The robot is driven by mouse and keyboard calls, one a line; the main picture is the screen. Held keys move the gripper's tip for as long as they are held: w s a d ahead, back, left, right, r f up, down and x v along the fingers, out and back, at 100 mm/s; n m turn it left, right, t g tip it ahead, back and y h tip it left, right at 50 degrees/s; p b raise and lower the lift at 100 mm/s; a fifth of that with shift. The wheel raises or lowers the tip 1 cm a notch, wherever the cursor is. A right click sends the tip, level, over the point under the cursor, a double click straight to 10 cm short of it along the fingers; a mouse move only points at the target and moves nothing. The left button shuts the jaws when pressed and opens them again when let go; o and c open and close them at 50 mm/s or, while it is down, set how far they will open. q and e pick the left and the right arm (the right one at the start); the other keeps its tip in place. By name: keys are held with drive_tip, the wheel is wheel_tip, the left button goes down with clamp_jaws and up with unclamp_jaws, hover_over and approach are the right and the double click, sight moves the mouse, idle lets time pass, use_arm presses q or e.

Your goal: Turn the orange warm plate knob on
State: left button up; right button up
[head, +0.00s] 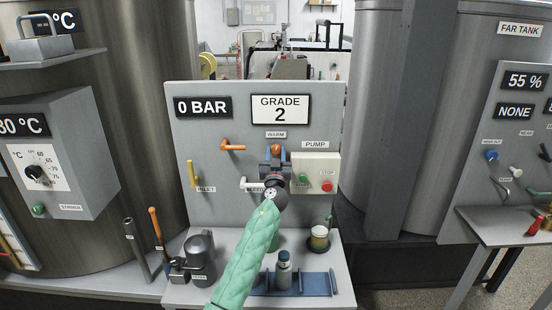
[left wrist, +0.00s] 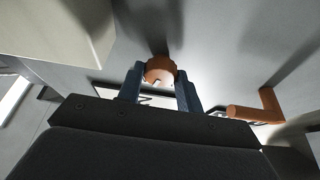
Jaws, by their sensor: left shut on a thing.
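The orange warm plate knob (head: 276,150) sits on the grey panel under the WARM label (head: 276,134). My left gripper (head: 275,158) reaches up to it from below, in front of the panel. In the left wrist view the orange knob (left wrist: 160,69) lies between the two blue fingers (left wrist: 160,84), which are shut on its sides. The gripper body hides the lower part of the knob in the head view. My right gripper is not in view.
An orange lever handle (head: 232,146) is left of the knob, and it also shows in the left wrist view (left wrist: 256,112). The PUMP box (head: 316,160) with green and red buttons is close on the right. A yellow handle (head: 192,174) and a white handle (head: 254,184) are nearby.

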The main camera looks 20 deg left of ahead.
use_arm(q)
drive_tip(key=shift+m+h, duration=0.4)
drive_tip(key=shift+m, duration=0.3)
drive_tip(key=shift+a+m, duration=0.1)
drive_tip(key=shift+m, duration=0.6)
drive_tip(key=shift+r+m+h+p, duration=0.1)
drive_tip(key=shift+m+h+p, duration=0.2)
drive_tip(key=shift+m+h, duration=0.35)
drive_tip(key=shift+r+m+h+p, duration=0.15)
drive_tip(key=shift+m+h+p, duration=0.6)
drive_tip(key=shift+m, duration=0.5)
drive_tip(key=m+h+p, duration=0.1)
drive_tip(key=m+p, duration=0.1)
drive_tip(key=m, duration=0.1)
drive_tip(key=m+h+p, duration=0.1)
drive_tip(key=m+p, duration=0.1)
drive_tip(key=m, duration=0.1)
drive_tip(key=shift+s+a+g+h, duration=0.1)
drive_tip(key=shift+g+h, duration=0.2)
drive_tip(key=shift+g, duration=0.1)
drive_tip(key=shift+m+p, duration=0.4)
drive_tip(key=shift+p, duration=0.05)
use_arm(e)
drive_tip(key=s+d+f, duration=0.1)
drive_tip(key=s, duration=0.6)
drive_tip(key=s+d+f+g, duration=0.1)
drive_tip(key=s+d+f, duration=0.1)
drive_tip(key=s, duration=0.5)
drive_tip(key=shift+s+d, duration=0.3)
